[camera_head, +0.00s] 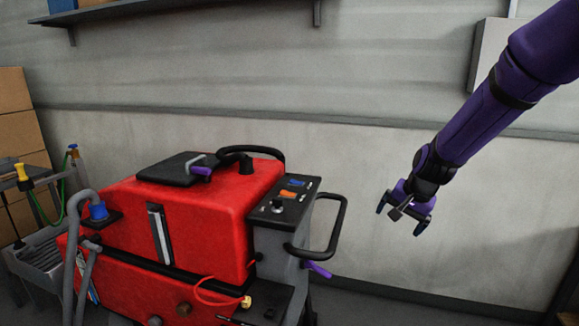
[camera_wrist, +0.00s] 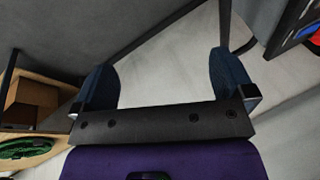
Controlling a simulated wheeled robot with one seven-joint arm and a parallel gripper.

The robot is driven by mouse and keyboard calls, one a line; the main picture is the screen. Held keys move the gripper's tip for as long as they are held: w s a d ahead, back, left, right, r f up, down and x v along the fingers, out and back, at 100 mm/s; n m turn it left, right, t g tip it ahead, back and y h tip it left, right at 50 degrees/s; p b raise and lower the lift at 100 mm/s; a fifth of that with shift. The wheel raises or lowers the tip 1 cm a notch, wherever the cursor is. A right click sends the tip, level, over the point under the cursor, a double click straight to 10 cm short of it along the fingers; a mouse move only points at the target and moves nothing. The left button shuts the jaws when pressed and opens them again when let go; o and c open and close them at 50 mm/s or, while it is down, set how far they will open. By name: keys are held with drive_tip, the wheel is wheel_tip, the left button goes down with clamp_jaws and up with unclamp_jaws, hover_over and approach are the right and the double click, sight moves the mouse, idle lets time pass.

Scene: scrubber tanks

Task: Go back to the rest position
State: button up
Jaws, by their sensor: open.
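My gripper (camera_head: 402,216) hangs in the air to the right of the red scrubber machine (camera_head: 205,225), clear of its black handle. My purple arm reaches down to it from the upper right. In the wrist view my gripper (camera_wrist: 178,78) shows two dark blue fingers spread wide apart, with nothing between them but the pale floor behind. The scrubber's dark control panel (camera_head: 285,198) has orange and blue switches and a knob. Part of a red and dark thing shows at the upper right corner of the wrist view, cut off by the edge.
A wall shelf (camera_head: 180,8) runs along the top left. A grey wall box (camera_head: 487,55) is behind my arm. Stacked cardboard boxes (camera_head: 14,120) and a sink stand (camera_head: 40,262) with a green hose are at the left. The space around my gripper looks clear.

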drive_tip(key=s+r+n, duration=0.2)
drive_tip(key=s+r, duration=0.6)
drive_tip(key=r, duration=0.2)
drive_tip(key=s+d+r+n+h, duration=0.1)
drive_tip(key=s+r, duration=0.3)
drive_tip(key=s, duration=0.9)
drive_tip(key=s+d+r+n+t+h, duration=0.1)
drive_tip(key=s+r+n, duration=0.3)
drive_tip(key=s, duration=0.8)
drive_tip(key=shift+s, duration=0.35)
drive_tip(key=shift+d, duration=0.1)
